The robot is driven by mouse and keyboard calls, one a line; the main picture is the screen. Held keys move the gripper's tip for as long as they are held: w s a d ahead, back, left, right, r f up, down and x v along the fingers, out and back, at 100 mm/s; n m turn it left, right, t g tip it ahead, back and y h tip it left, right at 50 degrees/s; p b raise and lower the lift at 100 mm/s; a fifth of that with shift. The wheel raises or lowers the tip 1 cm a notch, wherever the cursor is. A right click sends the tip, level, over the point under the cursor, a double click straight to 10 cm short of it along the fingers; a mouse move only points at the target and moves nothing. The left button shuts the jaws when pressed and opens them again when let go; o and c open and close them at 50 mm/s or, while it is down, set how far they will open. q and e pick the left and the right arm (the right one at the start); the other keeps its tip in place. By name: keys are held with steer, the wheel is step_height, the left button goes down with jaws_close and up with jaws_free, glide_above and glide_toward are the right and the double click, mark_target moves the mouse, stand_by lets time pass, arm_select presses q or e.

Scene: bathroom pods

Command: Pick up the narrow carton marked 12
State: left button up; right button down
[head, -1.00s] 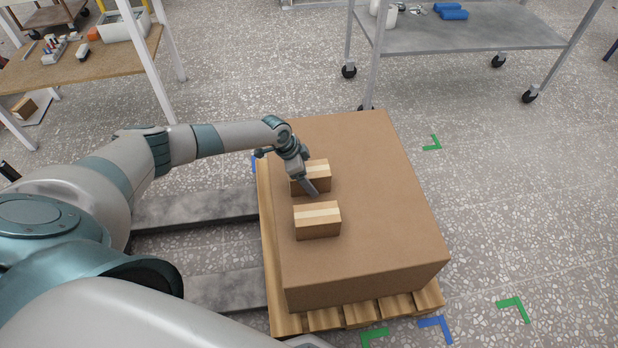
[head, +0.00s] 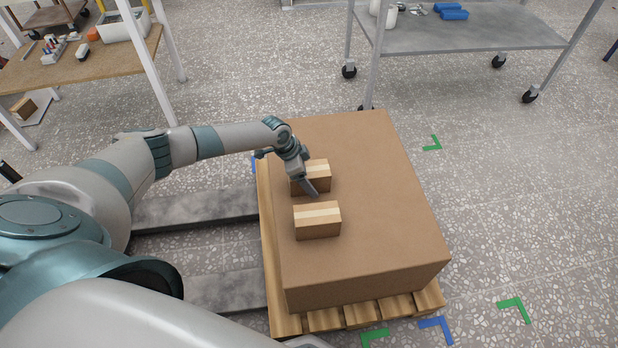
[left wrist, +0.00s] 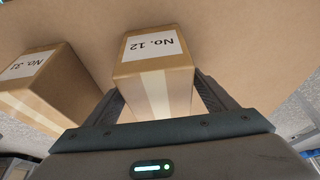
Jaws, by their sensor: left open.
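The carton marked No. 12 (left wrist: 152,72) is a small brown box with a pale tape strip and a white label, seen upside down in the left wrist view. In the head view it is the farther carton (head: 318,176) on the big brown box, partly hidden by my left gripper (head: 307,187). The left gripper is open, with one finger on each side of this carton in the left wrist view (left wrist: 160,98). I cannot tell whether the fingers touch it. My right gripper is not in view.
A second carton (head: 317,222), with a label that seems to read No. 32 (left wrist: 27,64), stands close by, nearer in the head view. Both stand on a large brown box (head: 385,220) on a wooden pallet (head: 325,320). The box top to the right is clear.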

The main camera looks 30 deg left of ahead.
mark_target(310, 169)
arm_select(q)
steer(key=c, duration=1.5)
steer(key=shift+o, duration=0.2)
steer(key=shift+r, duration=0.15)
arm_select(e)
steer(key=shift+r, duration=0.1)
